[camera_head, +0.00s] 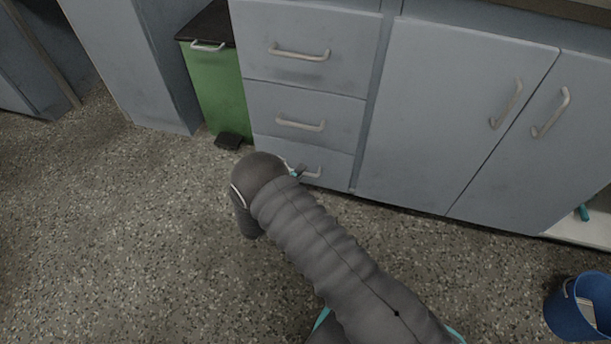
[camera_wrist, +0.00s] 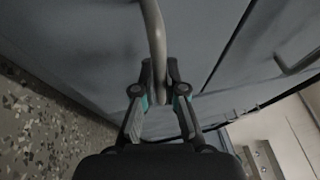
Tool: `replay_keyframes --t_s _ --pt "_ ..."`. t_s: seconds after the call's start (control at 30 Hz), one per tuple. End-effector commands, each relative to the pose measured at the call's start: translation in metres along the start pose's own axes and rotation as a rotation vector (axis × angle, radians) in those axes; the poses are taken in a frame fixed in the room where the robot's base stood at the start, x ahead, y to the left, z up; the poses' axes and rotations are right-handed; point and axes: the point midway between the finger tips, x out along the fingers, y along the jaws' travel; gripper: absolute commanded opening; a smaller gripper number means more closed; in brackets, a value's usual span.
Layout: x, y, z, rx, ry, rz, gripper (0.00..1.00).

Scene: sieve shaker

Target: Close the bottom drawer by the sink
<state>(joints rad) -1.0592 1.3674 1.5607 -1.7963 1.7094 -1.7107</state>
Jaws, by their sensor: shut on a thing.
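The bottom drawer (camera_head: 336,164) is the lowest of three grey-blue fronts in the head view. Its front looks flush or nearly flush with the drawers above; my arm hides its lower left part. Its pale bar handle (camera_head: 314,175) shows just right of my gripper (camera_head: 297,172), which is mostly hidden behind my wrist. In the wrist view the curved handle (camera_wrist: 154,38) runs down between the fingertips of my gripper (camera_wrist: 160,88). The gripper is shut on this handle.
The middle drawer (camera_head: 302,108) and top drawer (camera_head: 310,45) look shut. A green pedal bin (camera_head: 217,92) stands left of the drawers, cupboard doors (camera_head: 445,105) to the right. A blue bucket (camera_head: 570,318) stands at the lower right. The speckled floor (camera_head: 110,240) at left is clear.

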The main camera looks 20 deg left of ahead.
Motion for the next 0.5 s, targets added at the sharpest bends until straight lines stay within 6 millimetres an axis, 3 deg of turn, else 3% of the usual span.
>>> replay_keyframes --t_s 0.13,0.2,0.27,0.5 --pt "0.0039 0.0006 0.0021 0.006 -0.002 0.004 0.00" --pt "0.0043 0.0007 0.0020 0.007 -0.001 0.005 0.25" --pt "0.0041 0.0006 0.0017 0.006 -0.001 0.004 0.36" --pt "0.0018 0.0003 0.0023 0.005 -0.003 0.003 0.36"
